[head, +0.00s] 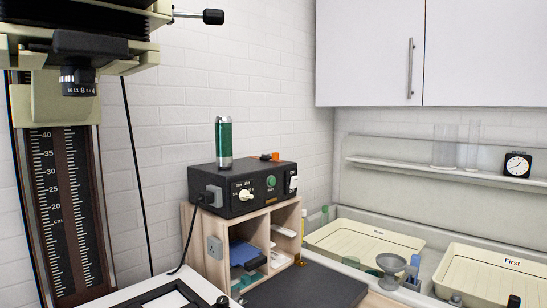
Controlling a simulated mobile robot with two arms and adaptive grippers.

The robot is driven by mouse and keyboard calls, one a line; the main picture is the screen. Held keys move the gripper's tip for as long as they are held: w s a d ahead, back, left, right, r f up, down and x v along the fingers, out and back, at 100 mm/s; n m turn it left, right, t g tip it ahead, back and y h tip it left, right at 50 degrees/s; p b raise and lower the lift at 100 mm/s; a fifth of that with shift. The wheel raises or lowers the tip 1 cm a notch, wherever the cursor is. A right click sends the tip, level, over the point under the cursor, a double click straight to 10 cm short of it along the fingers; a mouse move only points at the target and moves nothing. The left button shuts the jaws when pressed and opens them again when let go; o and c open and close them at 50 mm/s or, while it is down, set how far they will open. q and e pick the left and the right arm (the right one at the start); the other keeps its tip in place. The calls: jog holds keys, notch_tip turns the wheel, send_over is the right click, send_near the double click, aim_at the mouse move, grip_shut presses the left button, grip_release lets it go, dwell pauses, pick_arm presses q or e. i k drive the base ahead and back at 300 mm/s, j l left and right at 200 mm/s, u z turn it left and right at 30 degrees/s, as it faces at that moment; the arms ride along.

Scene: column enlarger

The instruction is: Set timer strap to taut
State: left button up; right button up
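The timer, a black box (230,178) with a white dial, a green button and a white switch on its front, stands on a small wooden shelf unit (290,213). A dark green cylinder with metal ends (224,142) stands upright on top of it. A small orange piece (273,156) shows at the box's back right edge. I cannot make out a strap or whether one is slack or taut. Neither of my grippers is in view.
The enlarger column with a scale (70,210) and its head (80,50) fill the left. Trays (365,245) sit in the sink at right, with a grey funnel (391,268). Cabinets (370,50) hang above a shelf with a black clock (517,165). A dark mat (308,288) lies clear in front.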

aim_at(275, 156)
jog(key=i+l+u, duration=0.1)
jog(key=u, duration=0.3)
jog(key=l+u, duration=0.35)
jog(key=i+l+u, duration=0.15)
jog(key=u, duration=0.25)
jog(key=l+u, duration=0.35)
jog(key=j, duration=0.1)
